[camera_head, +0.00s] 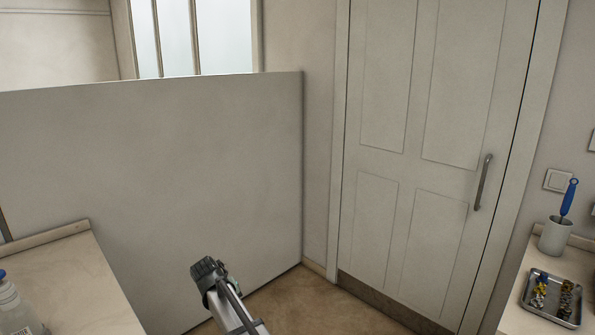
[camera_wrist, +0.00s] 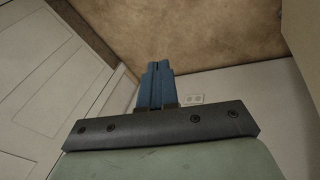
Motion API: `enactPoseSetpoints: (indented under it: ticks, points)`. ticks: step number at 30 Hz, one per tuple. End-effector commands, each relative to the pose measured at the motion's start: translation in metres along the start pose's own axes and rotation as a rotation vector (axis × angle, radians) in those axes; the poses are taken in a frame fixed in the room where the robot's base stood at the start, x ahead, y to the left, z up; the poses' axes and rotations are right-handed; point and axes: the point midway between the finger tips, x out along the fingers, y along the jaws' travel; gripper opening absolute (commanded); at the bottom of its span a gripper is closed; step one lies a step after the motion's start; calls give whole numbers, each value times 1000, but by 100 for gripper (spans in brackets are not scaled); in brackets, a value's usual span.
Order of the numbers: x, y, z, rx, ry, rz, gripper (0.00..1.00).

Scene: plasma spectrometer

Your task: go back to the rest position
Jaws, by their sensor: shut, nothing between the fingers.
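My gripper (camera_wrist: 154,68) shows in the wrist view, with its two blue fingers pressed together and nothing between them. It is held in free space, apart from any object. In the head view part of my arm rises from the bottom edge, left of centre. The gripper's fingers cannot be made out there.
A counter (camera_head: 75,285) with a clear bottle (camera_head: 14,305) is at the lower left. Another counter (camera_head: 515,315) at the right holds a cup (camera_head: 555,237) with a blue-handled tool and a metal tray (camera_head: 537,309) of small parts. A partition (camera_head: 190,170) and a closed door (camera_head: 408,175) stand behind. Open floor lies between.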

Motion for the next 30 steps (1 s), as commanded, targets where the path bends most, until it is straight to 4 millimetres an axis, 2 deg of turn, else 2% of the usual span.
enactPoseSetpoints:
  ticks: [1,6,15,21,24,30]
  points:
    - [19,20,22,21,-23,-11,0]
    - [70,68,76,82,-82,-56,0]
    - [138,136,184,206,-171,-142,0]
    - [167,167,258,300,-217,-202,0]
    - [176,176,288,341,-234,-227,0]
    - [187,188,334,407,-255,-265,0]
